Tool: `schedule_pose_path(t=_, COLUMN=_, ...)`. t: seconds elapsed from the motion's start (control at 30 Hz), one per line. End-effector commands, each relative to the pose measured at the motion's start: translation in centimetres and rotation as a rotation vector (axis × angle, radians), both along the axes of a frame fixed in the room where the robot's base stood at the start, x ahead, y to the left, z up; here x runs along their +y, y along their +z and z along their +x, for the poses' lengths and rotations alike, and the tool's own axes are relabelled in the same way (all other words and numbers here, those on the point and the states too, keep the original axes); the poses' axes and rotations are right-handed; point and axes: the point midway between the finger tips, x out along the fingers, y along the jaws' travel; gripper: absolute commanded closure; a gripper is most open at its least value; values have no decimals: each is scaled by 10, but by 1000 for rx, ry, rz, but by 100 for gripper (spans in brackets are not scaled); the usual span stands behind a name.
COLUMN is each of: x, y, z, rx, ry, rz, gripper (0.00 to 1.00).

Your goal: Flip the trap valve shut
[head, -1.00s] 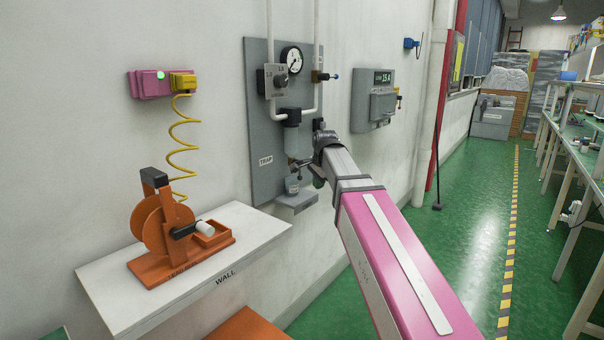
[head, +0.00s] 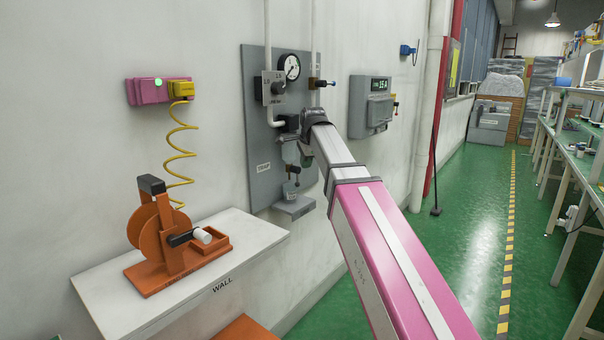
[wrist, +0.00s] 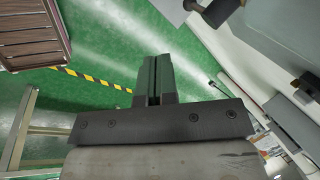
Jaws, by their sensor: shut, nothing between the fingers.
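The trap valve (head: 293,169) is a small dark fitting with a brownish part, below the trap bowl on the grey wall panel (head: 258,180) marked TRAP. It is too small to tell whether its lever is open or shut. My gripper shows in the wrist view (wrist: 154,80) with its two dark fingers together and nothing between them. In the head view my wrist stands in front of the panel, above and slightly right of the valve. It partly hides the trap bowl, and the fingers are hard to make out. I see no contact with the valve.
A small cup (head: 290,190) stands on a grey bracket (head: 294,208) under the valve. A white shelf (head: 235,235) with an orange reel (head: 160,235) is at left.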

Motion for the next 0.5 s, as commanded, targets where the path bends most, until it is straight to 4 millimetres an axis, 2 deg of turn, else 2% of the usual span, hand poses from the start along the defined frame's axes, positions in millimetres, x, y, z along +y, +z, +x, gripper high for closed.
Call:
schedule_pose_path(t=0.17, x=3, y=-20, z=7, rx=2, ry=1, rz=-1, gripper=100)
schedule_pose_path(t=0.5, x=9, y=-72, z=27, rx=2, ry=1, rz=-1, gripper=100)
